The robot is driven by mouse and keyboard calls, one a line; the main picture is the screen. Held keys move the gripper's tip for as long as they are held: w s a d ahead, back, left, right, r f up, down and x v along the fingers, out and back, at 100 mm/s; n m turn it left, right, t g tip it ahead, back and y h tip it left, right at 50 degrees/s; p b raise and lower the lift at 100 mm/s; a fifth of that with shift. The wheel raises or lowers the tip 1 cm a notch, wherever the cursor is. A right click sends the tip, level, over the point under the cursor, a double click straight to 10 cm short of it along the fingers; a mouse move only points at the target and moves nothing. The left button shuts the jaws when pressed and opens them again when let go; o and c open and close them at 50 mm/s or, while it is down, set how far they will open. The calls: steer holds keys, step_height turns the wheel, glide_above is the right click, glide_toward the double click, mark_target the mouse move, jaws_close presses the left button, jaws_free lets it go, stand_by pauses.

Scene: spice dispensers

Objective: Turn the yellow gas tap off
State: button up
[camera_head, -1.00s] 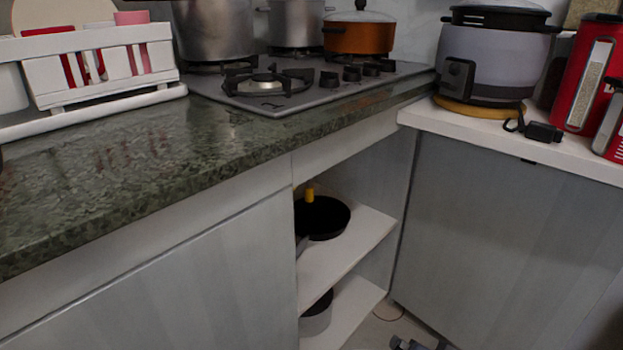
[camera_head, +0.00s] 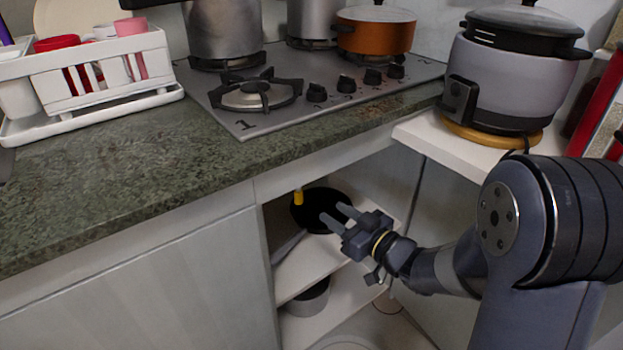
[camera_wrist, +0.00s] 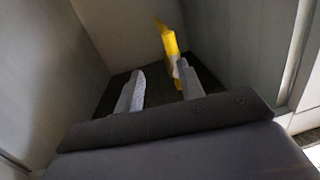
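The yellow gas tap (camera_head: 298,197) shows as a small upright yellow piece inside the open cupboard under the counter, beside a black pan. In the wrist view the yellow tap (camera_wrist: 169,40) stands ahead of my gripper, tilted slightly, just beyond the right fingertip. My gripper (camera_head: 335,214) reaches into the cupboard opening from the right, with its fingers apart and pointing toward the tap. In the wrist view my gripper (camera_wrist: 160,74) is open, with nothing seen between the fingers. The base of the tap is partly hidden by the right finger.
A black pan (camera_head: 318,222) lies on the upper shelf, partly behind my fingers. A pot (camera_head: 307,300) stands on the lower shelf. The counter edge (camera_head: 225,185) overhangs the opening. A stove (camera_head: 225,112) is above, and a rice cooker (camera_head: 505,75) stands at the right.

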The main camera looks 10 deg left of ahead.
mark_target(301, 195)
steer(key=shift+n+g+y, duration=0.5)
steer(key=shift+n+y, duration=0.1)
steer(key=shift+y, duration=0.1)
steer(key=x, duration=0.3)
steer(key=b+x, duration=0.1)
steer(key=x, duration=0.3)
steer(key=b+x, duration=0.1)
steer(key=x, duration=0.3)
steer(key=shift+s+a+r, duration=0.15)
steer(key=shift+s+a, duration=0.05)
steer(key=shift+a, duration=0.2)
steer(key=shift+c, duration=0.3)
jaws_close()
